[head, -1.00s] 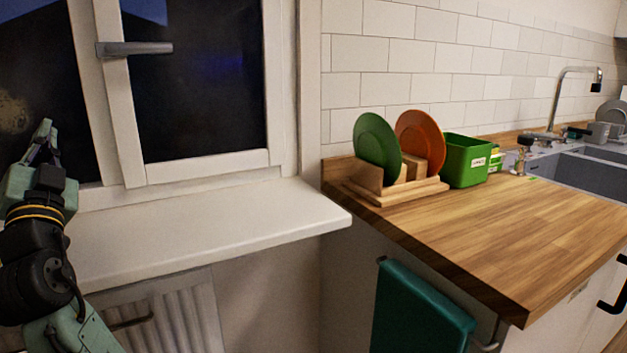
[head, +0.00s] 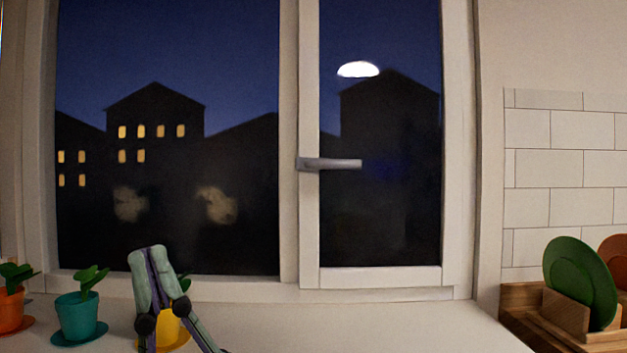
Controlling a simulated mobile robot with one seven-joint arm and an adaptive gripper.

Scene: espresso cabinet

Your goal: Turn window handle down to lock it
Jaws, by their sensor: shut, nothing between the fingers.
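The grey window handle (head: 335,163) sits on the white frame of the right-hand window sash (head: 310,225). It lies horizontal, its lever pointing right from the mount, in front of the dark glass. My gripper (head: 147,250) is at the lower left, mint green with dark joints, its tip pointing up. It is shut and empty. In the picture it is below and well left of the handle, apart from it. It partly covers a yellow pot on the sill.
Potted plants stand on the white sill (head: 400,325): an orange pot (head: 10,310), a teal pot (head: 80,318) and the yellow pot (head: 173,328). A rack with a green plate (head: 578,285) stands at the right. The sill below the handle is clear.

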